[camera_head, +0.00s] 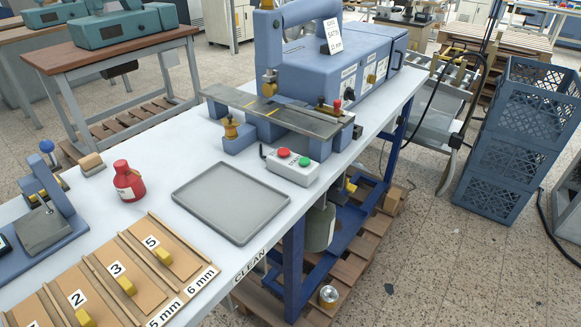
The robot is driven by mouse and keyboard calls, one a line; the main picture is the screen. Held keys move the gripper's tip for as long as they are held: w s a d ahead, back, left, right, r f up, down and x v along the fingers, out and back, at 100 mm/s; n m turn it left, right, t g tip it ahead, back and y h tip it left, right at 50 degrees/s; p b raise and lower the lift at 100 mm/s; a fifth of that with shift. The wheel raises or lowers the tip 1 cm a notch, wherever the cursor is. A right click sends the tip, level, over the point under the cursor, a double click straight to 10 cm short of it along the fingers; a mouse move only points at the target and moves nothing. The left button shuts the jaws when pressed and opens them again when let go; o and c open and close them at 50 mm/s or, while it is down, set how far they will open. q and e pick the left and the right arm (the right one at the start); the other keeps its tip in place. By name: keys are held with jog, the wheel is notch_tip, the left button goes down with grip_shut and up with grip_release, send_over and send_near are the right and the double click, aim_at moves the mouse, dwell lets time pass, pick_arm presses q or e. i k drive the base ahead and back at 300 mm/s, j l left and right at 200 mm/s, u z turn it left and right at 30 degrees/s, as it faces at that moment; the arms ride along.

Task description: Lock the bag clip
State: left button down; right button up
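I cannot clearly make out a bag clip. The blue stamping machine (318,75) stands on the white bench, with a long flat dark metal bar (275,110) across its front. A brass piece (269,84) hangs under the machine's arm above the bar. A brass knob (231,127) stands on a blue block at the bar's left. A red-topped post (337,106) stands near its right end. Whether any of these is the clip or is locked, I cannot tell. Neither of my grippers is in view.
A red bottle (128,181), a small blue press (48,215) and a numbered wooden board (112,275) are at left. Blue crates (505,165) stand at right.

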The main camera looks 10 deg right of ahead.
aim_at(350, 188)
jog(key=k+l, duration=0.25)
jog(key=k, duration=0.25)
jog(key=k+l+z, duration=0.15)
jog(key=k, duration=0.4)
